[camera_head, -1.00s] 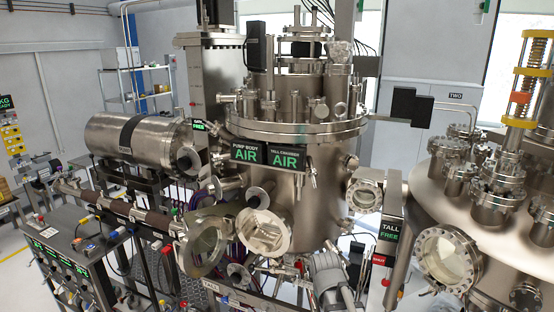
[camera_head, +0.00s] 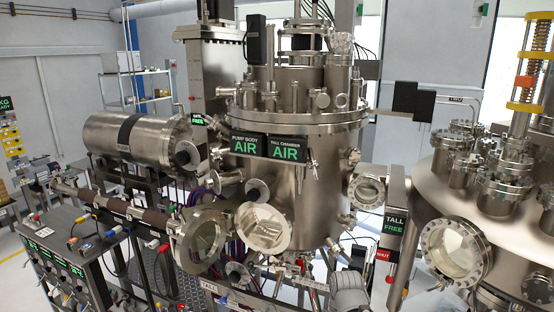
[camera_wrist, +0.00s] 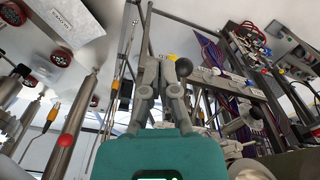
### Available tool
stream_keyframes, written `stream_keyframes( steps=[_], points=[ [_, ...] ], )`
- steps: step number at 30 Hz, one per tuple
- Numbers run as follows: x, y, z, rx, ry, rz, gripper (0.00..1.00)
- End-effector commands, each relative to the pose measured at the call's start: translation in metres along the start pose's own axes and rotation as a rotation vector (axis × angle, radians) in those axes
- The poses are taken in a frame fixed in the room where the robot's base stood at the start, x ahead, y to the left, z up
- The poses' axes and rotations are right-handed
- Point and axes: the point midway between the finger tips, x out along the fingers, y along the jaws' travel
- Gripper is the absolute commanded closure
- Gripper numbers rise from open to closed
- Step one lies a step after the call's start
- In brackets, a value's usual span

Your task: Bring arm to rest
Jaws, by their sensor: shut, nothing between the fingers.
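My gripper (camera_wrist: 163,72) shows in the wrist view with its two grey fingers together and nothing held between them. Its teal body fills the bottom middle of that view. The fingers point up in the picture, in front of rods and frame parts. In the head view, a pale rounded part at the bottom edge (camera_head: 348,292) looks like part of my arm; the fingers cannot be made out there.
The tall steel chamber (camera_head: 310,190) stands in the middle, with "AIR" signs (camera_head: 285,148) and an open round port (camera_head: 263,228). A wide chamber (camera_head: 430,185) stands at right. A control panel (camera_head: 60,255) is at left. Rods and cables (camera_wrist: 215,55) crowd the wrist view.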

Motion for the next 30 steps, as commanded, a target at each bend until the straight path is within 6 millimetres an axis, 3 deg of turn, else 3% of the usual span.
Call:
stream_keyframes(
  steps=[1, 15, 21, 30],
  points=[
    [0.019, 0.000, 0.003, -0.001, -0.003, 0.000, 1.00],
    [0.100, 0.000, 0.019, -0.001, -0.035, 0.001, 1.00],
    [0.120, 0.000, 0.024, -0.001, -0.044, 0.001, 1.00],
    [0.123, 0.000, 0.025, -0.001, -0.048, 0.001, 1.00]
  ],
)
